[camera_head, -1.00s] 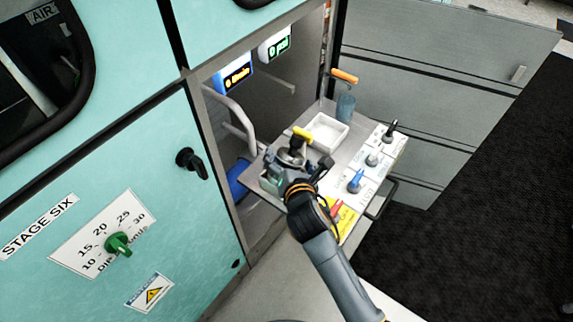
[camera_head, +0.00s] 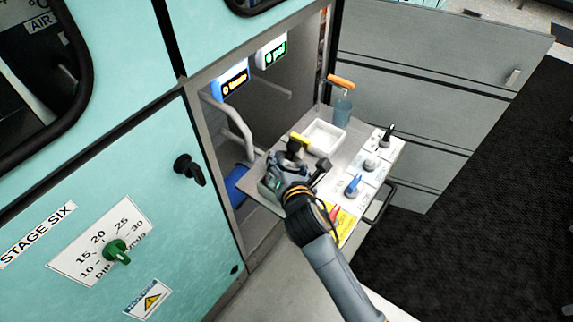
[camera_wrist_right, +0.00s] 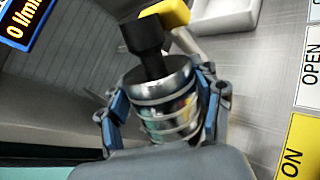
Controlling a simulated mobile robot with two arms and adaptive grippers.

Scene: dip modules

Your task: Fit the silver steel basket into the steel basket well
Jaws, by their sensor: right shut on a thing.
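The silver steel basket (camera_wrist_right: 165,95) is a shiny banded cylinder with a black stem and block on top. In the right wrist view it stands between the blue-grey fingers of my right gripper (camera_wrist_right: 163,112), which is shut on it. A yellow handle (camera_wrist_right: 168,12) shows by the black block; whether it joins the basket is unclear. In the head view my right gripper (camera_head: 285,172) is over the left part of the pulled-out shelf, with the yellow handle (camera_head: 299,138) above it. The basket's underside is hidden, and I cannot make out the steel basket well. My left gripper is not in view.
A white tray (camera_head: 325,133) and a blue jar (camera_head: 342,110) with an orange handle (camera_head: 341,82) stand at the shelf's back. Blue and black switches (camera_head: 353,186) line its right side. The teal cabinet (camera_head: 120,200) is at left, grey drawers (camera_head: 420,120) behind.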

